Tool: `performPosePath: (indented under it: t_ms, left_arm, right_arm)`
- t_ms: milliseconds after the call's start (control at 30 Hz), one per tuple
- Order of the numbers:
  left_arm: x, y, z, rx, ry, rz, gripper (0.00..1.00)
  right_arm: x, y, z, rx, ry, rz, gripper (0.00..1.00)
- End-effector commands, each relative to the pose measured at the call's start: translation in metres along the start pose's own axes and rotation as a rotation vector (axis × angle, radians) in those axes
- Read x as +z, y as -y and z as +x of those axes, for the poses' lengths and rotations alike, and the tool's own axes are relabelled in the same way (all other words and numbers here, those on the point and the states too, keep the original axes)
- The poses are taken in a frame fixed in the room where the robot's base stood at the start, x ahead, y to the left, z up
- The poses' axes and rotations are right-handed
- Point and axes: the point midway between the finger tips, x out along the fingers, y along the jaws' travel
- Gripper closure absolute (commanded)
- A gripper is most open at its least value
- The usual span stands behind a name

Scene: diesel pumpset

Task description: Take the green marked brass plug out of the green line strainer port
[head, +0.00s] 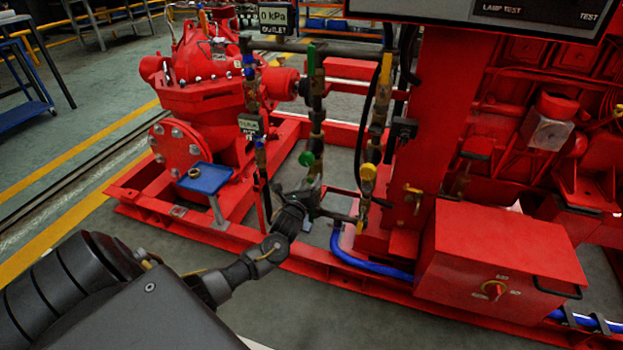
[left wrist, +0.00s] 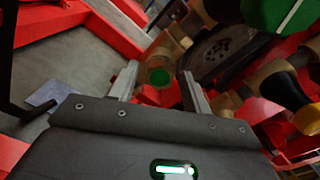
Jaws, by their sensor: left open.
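In the left wrist view, a brass fitting with a green round end face, the green marked plug (left wrist: 158,76), shows between and beyond my left fingertips. A brass body surrounds it, and I cannot tell where plug and strainer port meet. My left gripper (left wrist: 158,72) is open, with one finger on each side of the plug in the picture and no visible contact. In the head view my left gripper (head: 334,201) is low in front of the vertical pipes, below the green round knob (head: 306,158). The plug is not clearly visible there. My right gripper is not in view.
A yellow round knob (head: 368,172) is on the pipe to the right. A small blue tray (head: 210,182) with a brass ring stands on a post to the left. The red control box (head: 500,260) and blue hose (head: 370,265) are to the right. Green valve parts (left wrist: 280,12) crowd the wrist view's upper right.

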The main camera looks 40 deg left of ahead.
Motion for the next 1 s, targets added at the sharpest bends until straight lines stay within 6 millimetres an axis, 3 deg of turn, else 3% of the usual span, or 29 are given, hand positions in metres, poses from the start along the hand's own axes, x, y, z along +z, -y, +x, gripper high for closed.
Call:
performPosePath:
  t_ms: [700,1000]
  left_arm:
    - [-0.0002,-0.0001,0.0002,0.000,0.000,-0.003,0.52]
    - [-0.0003,-0.0001,0.0002,0.000,0.000,-0.003,0.90]
  right_arm:
    - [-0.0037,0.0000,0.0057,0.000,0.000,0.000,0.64]
    - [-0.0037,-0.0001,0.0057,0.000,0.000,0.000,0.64]
